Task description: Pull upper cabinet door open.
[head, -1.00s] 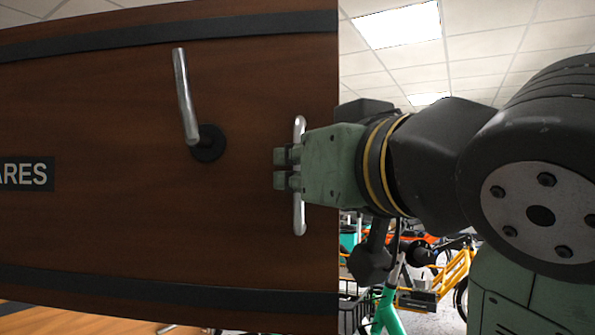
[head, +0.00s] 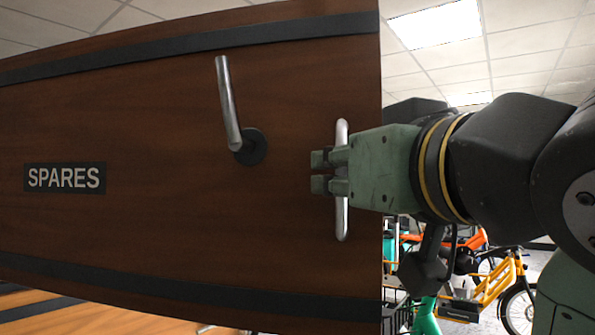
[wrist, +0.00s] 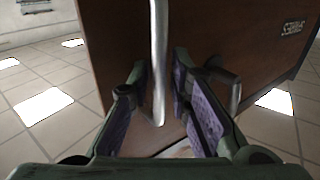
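The upper cabinet door (head: 180,210) is brown wood with two dark straps and a SPARES label (head: 65,178). Its right part looks nearer to me than its left, so it stands at an angle. A vertical metal pull bar (head: 342,222) is near its right edge, and a lever handle (head: 228,100) is left of that. My gripper (head: 321,171) is at the middle of the bar. In the wrist view the bar (wrist: 159,60) runs between my gripper's fingers (wrist: 160,85), with a narrow gap on each side. Contact with the bar cannot be made out.
Below the door at lower left are lighter wood boards (head: 90,320) with another handle, partly cut off. Past the door's right edge stand a yellow cargo bike (head: 497,285) and a green one (head: 425,318).

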